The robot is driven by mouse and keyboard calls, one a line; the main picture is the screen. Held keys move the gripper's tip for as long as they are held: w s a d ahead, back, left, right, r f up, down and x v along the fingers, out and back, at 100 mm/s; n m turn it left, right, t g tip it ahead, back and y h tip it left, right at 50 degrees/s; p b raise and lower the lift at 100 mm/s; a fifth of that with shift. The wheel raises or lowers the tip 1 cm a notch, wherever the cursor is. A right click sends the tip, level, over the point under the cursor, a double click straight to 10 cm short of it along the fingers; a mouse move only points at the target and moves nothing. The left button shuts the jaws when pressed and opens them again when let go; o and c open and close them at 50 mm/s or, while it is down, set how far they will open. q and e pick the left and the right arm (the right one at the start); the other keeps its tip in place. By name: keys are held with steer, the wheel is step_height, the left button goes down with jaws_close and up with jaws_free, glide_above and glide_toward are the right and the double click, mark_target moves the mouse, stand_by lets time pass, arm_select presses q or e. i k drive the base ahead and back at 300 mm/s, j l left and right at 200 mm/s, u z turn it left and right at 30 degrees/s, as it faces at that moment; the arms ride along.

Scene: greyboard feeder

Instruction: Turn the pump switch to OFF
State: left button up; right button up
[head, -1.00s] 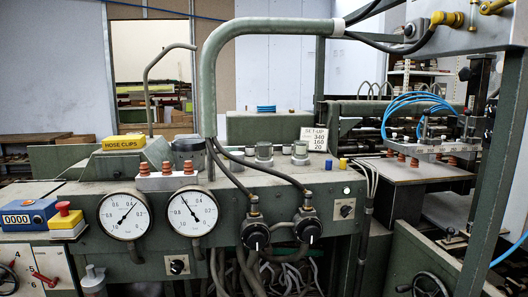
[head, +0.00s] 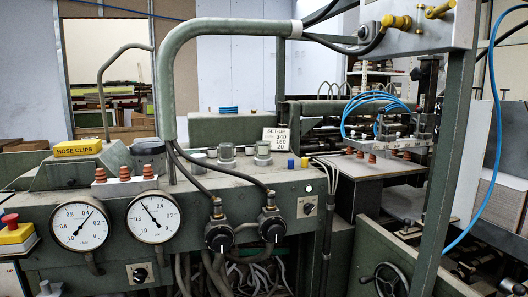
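Two small rotary switches show on the green machine's front, each a black knob on a light square plate. One switch (head: 140,274) is low, below the right gauge. The other switch (head: 308,207) is to the right of the two large black knobs. I cannot read a label on either, so I cannot tell which is the pump switch or which way it is set. Neither of my grippers is in view.
Two white gauges (head: 79,227) (head: 154,217) sit on the panel. Two black knobs with hoses (head: 219,237) (head: 272,228) stand out from it. A red emergency button (head: 10,220) is at the left edge, and a handwheel (head: 391,281) at lower right. A green post (head: 437,160) stands at right.

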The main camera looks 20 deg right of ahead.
mark_target(308, 207)
steer(key=z, duration=0.3)
steer(key=i+l+z, duration=0.2)
steer(key=z, duration=0.25)
steer(key=i+z, duration=0.3)
steer(key=z, duration=0.15)
steer(key=i+z, duration=0.25)
steer(key=z, duration=0.2)
steer(key=i, duration=0.4)
